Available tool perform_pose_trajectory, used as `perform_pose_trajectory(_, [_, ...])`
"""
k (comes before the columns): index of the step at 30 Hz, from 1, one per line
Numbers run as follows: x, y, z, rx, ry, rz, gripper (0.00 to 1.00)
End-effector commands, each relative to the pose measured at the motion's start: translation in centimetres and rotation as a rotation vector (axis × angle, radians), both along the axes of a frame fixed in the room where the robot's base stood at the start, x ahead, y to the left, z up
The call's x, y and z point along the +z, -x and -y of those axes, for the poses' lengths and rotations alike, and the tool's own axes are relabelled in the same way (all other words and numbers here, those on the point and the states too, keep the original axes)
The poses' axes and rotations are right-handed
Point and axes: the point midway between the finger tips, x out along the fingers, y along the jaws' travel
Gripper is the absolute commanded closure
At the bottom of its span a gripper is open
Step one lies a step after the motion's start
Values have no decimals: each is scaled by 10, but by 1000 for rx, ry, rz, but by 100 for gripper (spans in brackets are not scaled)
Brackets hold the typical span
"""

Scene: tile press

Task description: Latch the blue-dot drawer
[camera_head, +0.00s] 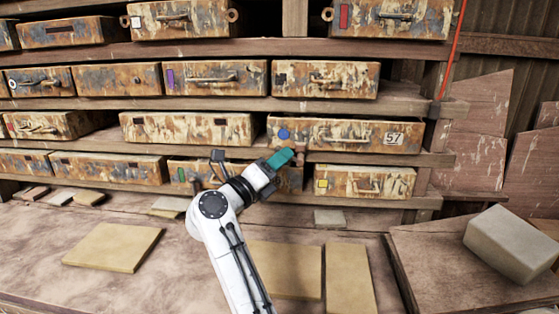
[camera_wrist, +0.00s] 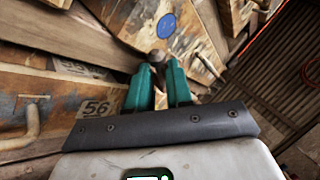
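The blue-dot drawer (camera_head: 345,135) is a rusty, paint-worn front with a blue dot (camera_head: 284,134) at its left and a label reading 57 at its right. Its blue dot also shows in the wrist view (camera_wrist: 166,25). A small brown latch piece (camera_head: 299,156) with a rounded end (camera_wrist: 158,57) sits at the drawer's lower edge. My gripper (camera_head: 288,157) has green fingers, one on either side of this piece in the wrist view (camera_wrist: 160,78). The fingers are a little apart; whether they clamp the piece is hidden. My gripper partly covers the drawer below.
Other rusty drawers fill the shelves, including the yellow-square drawer (camera_head: 364,181) just below right and the drawer labelled 56 (camera_wrist: 85,110). Tan tiles (camera_head: 113,247) lie on the bench. A grey block (camera_head: 512,243) sits at the right. A red cord (camera_head: 453,50) hangs at upper right.

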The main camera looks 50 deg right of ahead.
Motion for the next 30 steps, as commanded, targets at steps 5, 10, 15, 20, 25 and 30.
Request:
perform_pose_trajectory(5, [0,0,0,0,0,0,98])
perform_pose_trajectory(10, [0,0,-1,2,1,-1,100])
perform_pose_trajectory(15, [2,-1,-1,4,-7,11,100])
perform_pose_trajectory(20, [8,0,-1,6,-87,117,100])
perform_pose_trajectory(25, [16,3,1,7,-194,255,100])
perform_pose_trajectory(30, [19,5,3,8,-241,315,100])
